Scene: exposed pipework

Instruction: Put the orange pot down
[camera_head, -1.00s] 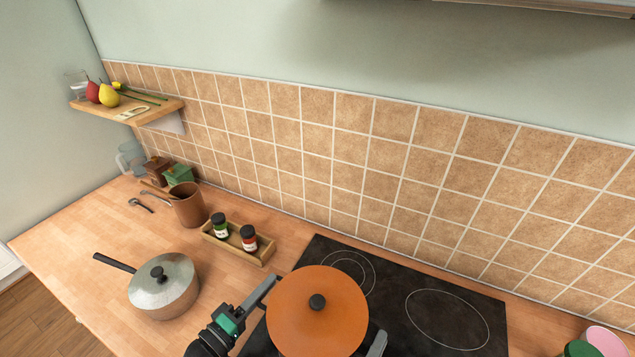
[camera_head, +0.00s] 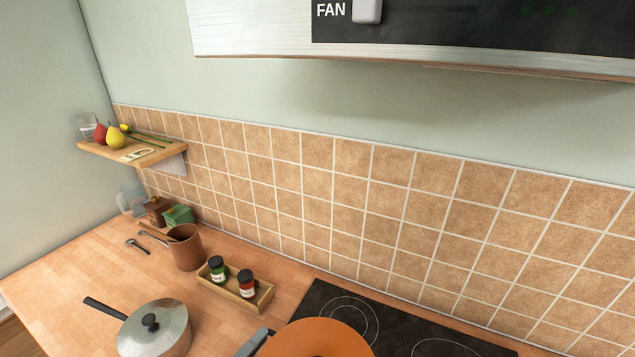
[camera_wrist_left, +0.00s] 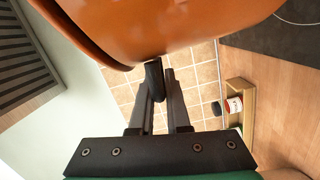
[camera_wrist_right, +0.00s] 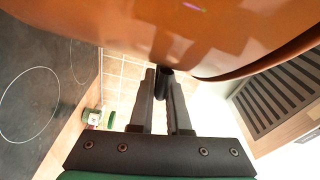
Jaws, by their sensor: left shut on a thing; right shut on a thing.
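The orange pot (camera_head: 318,338) shows only its top part at the bottom edge of the head view, in front of the black hob (camera_head: 398,328). My left gripper (camera_wrist_left: 161,80) is shut on one dark side handle of the pot, seen in the left wrist view. My right gripper (camera_wrist_right: 165,82) is shut on the opposite dark handle, seen in the right wrist view. The pot's body (camera_wrist_left: 160,25) fills the top of both wrist views. Its base and any gap to the hob are hidden in the head view.
A lidded steel saucepan (camera_head: 155,332) stands left on the wooden counter (camera_head: 75,275). A wooden tray (camera_head: 262,296) with two spice jars lies left of the hob. A brown utensil pot (camera_head: 187,248) stands behind. A range hood (camera_head: 262,30) hangs above.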

